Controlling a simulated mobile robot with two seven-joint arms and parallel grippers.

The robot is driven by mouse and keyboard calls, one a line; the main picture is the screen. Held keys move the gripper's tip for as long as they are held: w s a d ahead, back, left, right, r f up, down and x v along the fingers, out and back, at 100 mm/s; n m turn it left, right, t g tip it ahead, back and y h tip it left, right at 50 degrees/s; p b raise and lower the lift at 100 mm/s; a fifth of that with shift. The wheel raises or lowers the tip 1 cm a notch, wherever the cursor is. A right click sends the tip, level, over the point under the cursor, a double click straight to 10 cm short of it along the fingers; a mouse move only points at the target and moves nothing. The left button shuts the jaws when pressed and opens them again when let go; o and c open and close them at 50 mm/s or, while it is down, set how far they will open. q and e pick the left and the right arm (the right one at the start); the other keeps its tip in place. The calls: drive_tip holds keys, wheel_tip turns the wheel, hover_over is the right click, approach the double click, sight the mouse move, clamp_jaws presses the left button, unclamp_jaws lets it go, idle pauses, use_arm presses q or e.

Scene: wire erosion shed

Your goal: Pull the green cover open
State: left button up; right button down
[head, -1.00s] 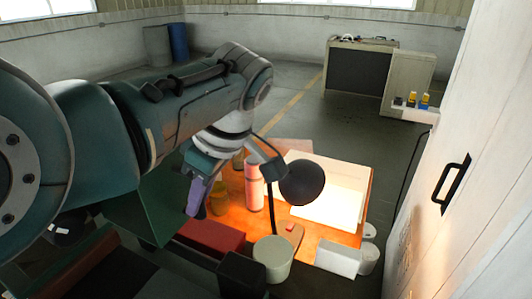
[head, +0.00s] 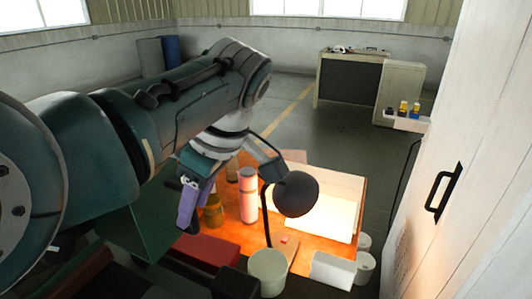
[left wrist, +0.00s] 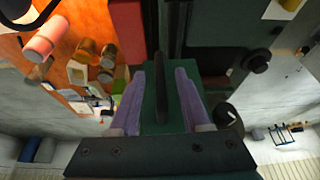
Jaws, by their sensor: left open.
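The green cover (head: 150,222) shows in the head view as a dark green panel left of the lit table, partly hidden behind my left arm. In the left wrist view a green surface (left wrist: 160,118) fills the space beyond and between my fingers. A dark upright bar (left wrist: 160,72), which looks like a handle, stands between them. My left gripper (head: 190,205) is open, its purple fingers pointing down in front of the panel. In the left wrist view its fingers (left wrist: 161,80) lie on either side of the bar. I cannot tell whether they touch it. My right gripper is not in view.
An orange table (head: 300,240) carries a black lamp (head: 296,194), a pink cylinder (head: 248,195) and amber jars (head: 213,212). A red box (head: 208,250) and a pale bin (head: 267,270) are in front. A white door with a black handle (head: 443,192) stands right.

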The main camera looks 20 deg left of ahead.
use_arm(q)
drive_tip(key=b+v, duration=0.1)
drive_tip(key=v, duration=0.6)
drive_tip(key=shift+d+r, duration=0.2)
drive_tip(key=shift+r, duration=0.05)
drive_tip(key=s+a+f+m+h, duration=0.1)
drive_tip(key=s+a+f+m, duration=0.1)
drive_tip(key=s+f+m, duration=0.5)
drive_tip(key=s+d+f+m+t+h, duration=0.1)
drive_tip(key=s+m+t+h, duration=0.1)
drive_tip(key=s+m, duration=0.55)
drive_tip(key=s+d+m+t+h, duration=0.2)
drive_tip(key=s+m, duration=0.4)
drive_tip(key=s, duration=0.3)
wheel_tip(320, 180, up, 23)
drive_tip(key=p, duration=2.3)
drive_tip(key=shift+w+a+n, duration=0.15)
drive_tip(key=shift+w+n, duration=0.15)
drive_tip(key=shift+n, duration=0.05)
